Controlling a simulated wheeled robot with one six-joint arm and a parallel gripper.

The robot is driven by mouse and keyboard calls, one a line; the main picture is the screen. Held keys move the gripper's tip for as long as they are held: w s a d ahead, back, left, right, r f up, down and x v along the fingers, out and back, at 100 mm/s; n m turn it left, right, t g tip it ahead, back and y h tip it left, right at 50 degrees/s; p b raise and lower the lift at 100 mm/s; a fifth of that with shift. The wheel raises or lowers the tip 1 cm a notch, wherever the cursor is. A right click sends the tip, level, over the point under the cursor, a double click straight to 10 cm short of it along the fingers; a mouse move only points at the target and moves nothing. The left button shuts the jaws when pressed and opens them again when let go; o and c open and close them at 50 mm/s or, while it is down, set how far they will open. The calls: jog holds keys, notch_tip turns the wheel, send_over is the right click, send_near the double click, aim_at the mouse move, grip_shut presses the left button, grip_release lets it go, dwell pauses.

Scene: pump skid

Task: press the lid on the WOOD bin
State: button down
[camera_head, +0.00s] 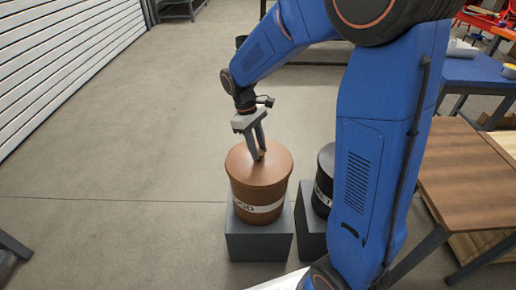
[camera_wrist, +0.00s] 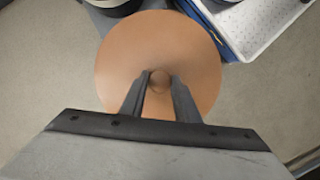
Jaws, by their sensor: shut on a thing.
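The WOOD bin (camera_head: 246,194) is a brown round bin with a white label, of which the last letters show. It stands upright on a grey block. Its brown round lid (camera_head: 277,167) lies over the bin's top, looking about level. In the wrist view the lid (camera_wrist: 120,60) fills the middle and hides the bin below. My gripper (camera_head: 259,154) comes down from above and is shut on the lid's small round knob (camera_wrist: 160,77), near the lid's centre. I cannot tell whether the lid is fully down on the rim.
A black bin (camera_head: 324,165) stands close on the right on its own grey block, partly hidden by my arm. A brown wooden table (camera_head: 465,180) and a blue table (camera_head: 470,72) are at the right. The floor to the left is clear up to the white slatted wall (camera_head: 60,50).

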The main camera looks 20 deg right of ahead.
dwell(0.3)
jog(key=c, duration=0.8)
grip_release()
jog(key=shift+r, duration=3.45)
grip_shut()
jog(key=shift+f, duration=3.25)
